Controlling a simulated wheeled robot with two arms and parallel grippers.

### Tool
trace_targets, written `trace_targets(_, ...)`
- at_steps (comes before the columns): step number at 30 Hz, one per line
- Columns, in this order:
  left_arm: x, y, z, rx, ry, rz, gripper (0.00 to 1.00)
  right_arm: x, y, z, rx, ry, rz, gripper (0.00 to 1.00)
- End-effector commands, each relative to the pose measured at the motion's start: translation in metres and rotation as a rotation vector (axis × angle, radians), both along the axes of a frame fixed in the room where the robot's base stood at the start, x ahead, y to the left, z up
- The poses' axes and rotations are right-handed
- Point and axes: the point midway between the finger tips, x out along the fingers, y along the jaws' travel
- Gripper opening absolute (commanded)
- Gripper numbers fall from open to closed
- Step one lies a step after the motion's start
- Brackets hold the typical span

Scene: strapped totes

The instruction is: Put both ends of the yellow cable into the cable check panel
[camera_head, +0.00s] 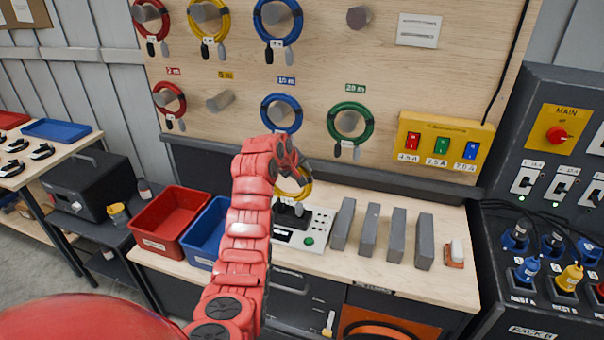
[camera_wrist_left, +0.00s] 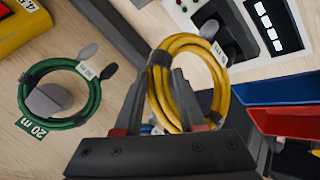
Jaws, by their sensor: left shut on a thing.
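My left gripper (camera_head: 292,168) is shut on the coiled yellow cable (camera_head: 305,190) and holds it up in front of the bench. In the left wrist view, the yellow cable (camera_wrist_left: 184,42) is a bundled loop with a white tag and a grey end, between the fingers (camera_wrist_left: 165,90). The cable's other end is not clear. The cable check panel (camera_head: 320,224), a light box with a dark display and green button, is on the bench just below the cable. It also shows in the left wrist view (camera_wrist_left: 276,10). My right gripper is out of view.
Another yellow cable (camera_head: 208,20) hangs on the pegboard with red, blue and green coils (camera_head: 350,123).

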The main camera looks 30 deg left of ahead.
Motion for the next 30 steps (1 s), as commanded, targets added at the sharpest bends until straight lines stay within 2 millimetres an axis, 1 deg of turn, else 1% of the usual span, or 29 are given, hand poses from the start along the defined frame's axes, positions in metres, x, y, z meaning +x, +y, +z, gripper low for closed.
trace_targets(1,0.001,0.0,0.003,0.003,-0.005,0.0,0.0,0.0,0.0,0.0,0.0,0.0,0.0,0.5)
trace_targets(6,0.001,0.0,0.002,0.003,-0.005,0.0,0.0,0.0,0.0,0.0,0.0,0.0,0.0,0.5)
trace_targets(30,0.001,0.0,-0.009,0.003,-0.005,0.0,0.0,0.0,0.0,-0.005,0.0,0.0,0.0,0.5)
